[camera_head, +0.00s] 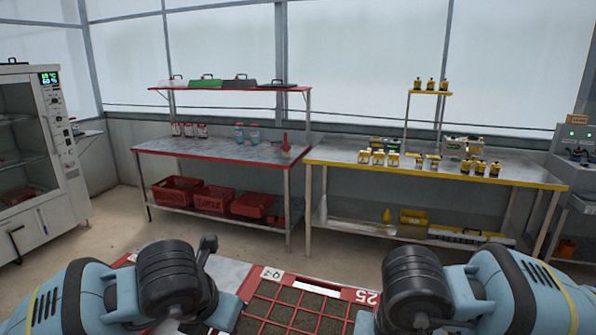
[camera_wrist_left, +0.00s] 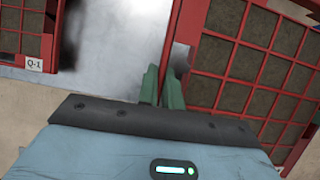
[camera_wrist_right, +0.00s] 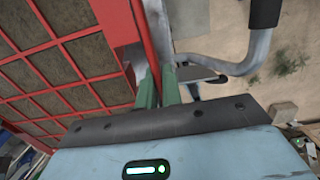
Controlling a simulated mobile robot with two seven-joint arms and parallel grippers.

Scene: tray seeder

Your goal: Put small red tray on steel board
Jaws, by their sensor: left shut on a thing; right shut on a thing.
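The small red tray (camera_head: 340,290), a red grid with dark soil-filled cells, is at the bottom centre of the head view, between my two arms. My left gripper (camera_wrist_left: 163,88) is shut on the tray's red rim (camera_wrist_left: 205,72) in the left wrist view. My right gripper (camera_wrist_right: 158,88) is shut on the opposite rim (camera_wrist_right: 143,40) in the right wrist view. The fingertips are hidden in the head view. The grey steel board (camera_head: 230,273) lies just left of the tray; it also shows in the left wrist view (camera_wrist_left: 115,50). I cannot tell the tray's height above what is below.
Another red grid tray with a Q-1 label (camera_wrist_left: 34,64) lies beyond the board. A red-edged bench (camera_head: 220,150) with crates (camera_head: 178,190) below and a yellow-edged bench (camera_head: 430,170) stand at the back. A glass-doored cabinet (camera_head: 35,150) stands left. Floor before the benches is clear.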

